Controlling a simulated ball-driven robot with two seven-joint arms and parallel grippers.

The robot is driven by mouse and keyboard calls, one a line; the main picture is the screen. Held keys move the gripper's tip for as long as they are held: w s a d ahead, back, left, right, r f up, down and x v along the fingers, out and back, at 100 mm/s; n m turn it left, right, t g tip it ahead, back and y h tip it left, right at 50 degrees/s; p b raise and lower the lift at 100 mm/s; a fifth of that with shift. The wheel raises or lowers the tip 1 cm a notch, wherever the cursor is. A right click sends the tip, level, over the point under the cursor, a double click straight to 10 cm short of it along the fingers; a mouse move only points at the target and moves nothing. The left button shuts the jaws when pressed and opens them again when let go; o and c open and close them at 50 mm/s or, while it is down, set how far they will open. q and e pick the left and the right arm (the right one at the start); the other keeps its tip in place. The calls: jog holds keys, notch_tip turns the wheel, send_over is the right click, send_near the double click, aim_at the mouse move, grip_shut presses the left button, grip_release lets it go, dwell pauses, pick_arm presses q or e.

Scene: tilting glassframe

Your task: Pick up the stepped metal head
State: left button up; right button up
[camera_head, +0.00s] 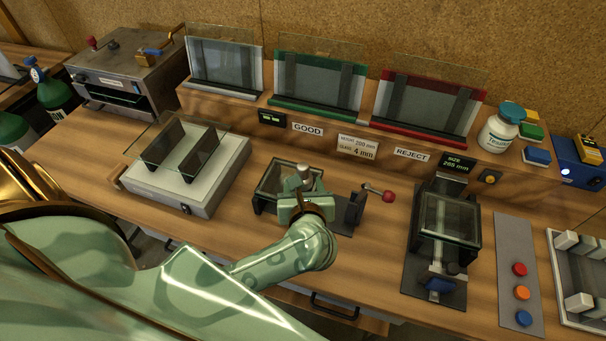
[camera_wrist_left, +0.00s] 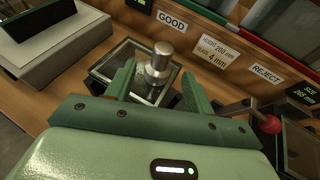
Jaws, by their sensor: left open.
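The stepped metal head (camera_wrist_left: 158,66) is a small silver cylinder with a narrower top. In the left wrist view it stands upright over a dark-framed glass plate (camera_wrist_left: 135,56), between the two green fingers of my left gripper (camera_wrist_left: 160,82). The fingers are apart, with a gap on each side of the head. In the head view the top of the metal head (camera_head: 303,171) shows just beyond my left gripper (camera_head: 303,196), which hides its lower part. My right gripper is in neither view.
A red-knobbed lever (camera_head: 387,195) stands close to the right of my gripper. A glass-topped fixture (camera_head: 449,220) is farther right, and a white tilted-frame box (camera_head: 190,180) is to the left. A ledge with GOOD (camera_head: 308,129) and REJECT labels (camera_head: 411,154) runs behind.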

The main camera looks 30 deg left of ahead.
aim_at(303, 167)
pick_arm(q)
jog(key=x, duration=1)
jog(key=shift+d, duration=0.25)
grip_shut()
